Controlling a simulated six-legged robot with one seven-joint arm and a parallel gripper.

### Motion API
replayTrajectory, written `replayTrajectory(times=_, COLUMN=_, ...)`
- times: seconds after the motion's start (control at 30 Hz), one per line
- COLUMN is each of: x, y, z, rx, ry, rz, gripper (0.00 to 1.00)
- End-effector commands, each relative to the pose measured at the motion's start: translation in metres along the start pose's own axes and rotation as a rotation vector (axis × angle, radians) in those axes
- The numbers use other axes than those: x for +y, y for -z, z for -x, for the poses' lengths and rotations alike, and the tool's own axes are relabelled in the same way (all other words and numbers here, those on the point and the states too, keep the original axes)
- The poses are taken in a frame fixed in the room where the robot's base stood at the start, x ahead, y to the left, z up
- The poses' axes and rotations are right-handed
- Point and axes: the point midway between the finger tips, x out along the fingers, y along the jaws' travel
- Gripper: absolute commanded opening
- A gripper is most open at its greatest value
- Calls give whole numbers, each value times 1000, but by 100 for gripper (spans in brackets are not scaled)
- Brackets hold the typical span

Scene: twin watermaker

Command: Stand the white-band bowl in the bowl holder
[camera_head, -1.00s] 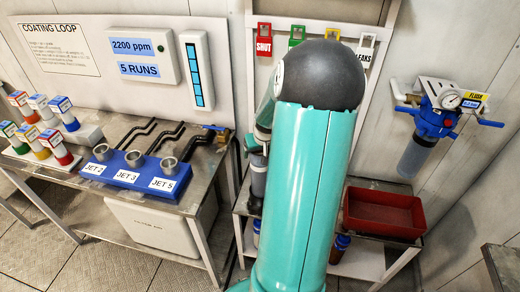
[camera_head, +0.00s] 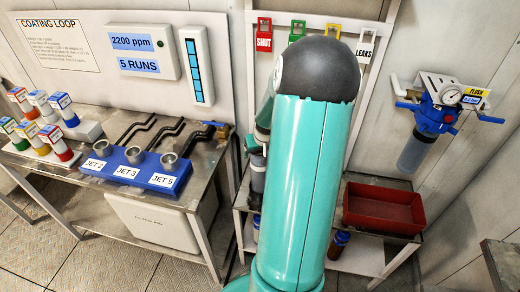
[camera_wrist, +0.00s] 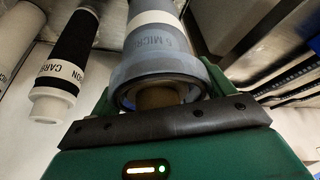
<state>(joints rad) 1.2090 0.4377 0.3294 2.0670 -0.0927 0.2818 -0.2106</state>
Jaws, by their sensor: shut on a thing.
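In the wrist view my gripper (camera_wrist: 165,122) is shut, its dark jaw bar across the near end of a grey-blue bowl (camera_wrist: 178,65). The bowl has a white band (camera_wrist: 150,17) and lettering that reads in part "MICR". Its round open end faces me, with a tan core inside. My jaws' grip on it is partly hidden by the jaw bar. In the head view my arm hides the gripper, and a grey-blue cylinder (camera_head: 258,175) shows just left of the arm. I cannot make out the bowl holder for certain.
In the head view a red tray (camera_head: 384,208) stands on the right bench, and a blue filter unit (camera_head: 436,118) is on the wall. A blue jet block (camera_head: 135,172) is on the left bench.

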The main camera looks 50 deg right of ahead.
Motion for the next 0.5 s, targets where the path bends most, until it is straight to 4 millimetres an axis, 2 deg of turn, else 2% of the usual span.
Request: replayTrajectory(times=0.5, x=0, y=-3, z=-10, rx=2, ry=0, rz=0, gripper=23)
